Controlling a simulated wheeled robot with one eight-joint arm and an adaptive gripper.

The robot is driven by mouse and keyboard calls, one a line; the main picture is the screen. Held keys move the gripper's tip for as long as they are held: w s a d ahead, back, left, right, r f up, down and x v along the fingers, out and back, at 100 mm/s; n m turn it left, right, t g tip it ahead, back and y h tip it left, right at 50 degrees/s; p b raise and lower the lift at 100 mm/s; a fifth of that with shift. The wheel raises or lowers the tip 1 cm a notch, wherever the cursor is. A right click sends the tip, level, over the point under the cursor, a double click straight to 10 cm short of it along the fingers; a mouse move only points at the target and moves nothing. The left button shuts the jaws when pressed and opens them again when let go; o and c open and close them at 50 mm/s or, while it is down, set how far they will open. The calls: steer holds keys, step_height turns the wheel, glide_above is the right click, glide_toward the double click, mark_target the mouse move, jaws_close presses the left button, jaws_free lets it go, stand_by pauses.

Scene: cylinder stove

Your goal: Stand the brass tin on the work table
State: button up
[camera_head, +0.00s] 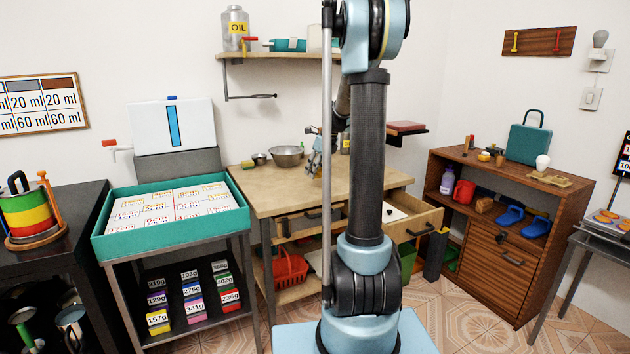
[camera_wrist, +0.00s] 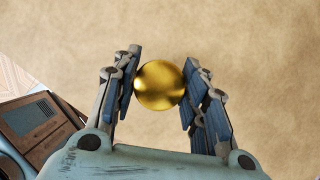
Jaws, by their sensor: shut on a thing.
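The brass tin (camera_wrist: 159,85) shows in the wrist view as a shiny round gold top between the two fingers. My gripper (camera_wrist: 160,86) is shut on it, with a blue-padded finger on each side. The work table (camera_head: 262,190) is the pale wooden table at the centre of the head view. Its tan top (camera_wrist: 245,35) fills most of the wrist view beneath the tin. In the head view my gripper (camera_head: 316,160) is over the table, partly hidden by my arm. I cannot pick out the tin there, nor tell whether it touches the table.
A metal bowl (camera_head: 287,156) and a small dark bowl (camera_head: 259,159) stand at the table's back. A drawer (camera_head: 415,217) is open at its right front. A teal tray (camera_head: 247,222) on a cart stands left; a brown cabinet (camera_head: 500,240) stands right. The table's front left is clear.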

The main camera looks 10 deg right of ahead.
mark_target(316, 178)
steer(key=shift+f, duration=2)
steer(key=o, duration=1)
steer(key=shift+o, duration=0.2)
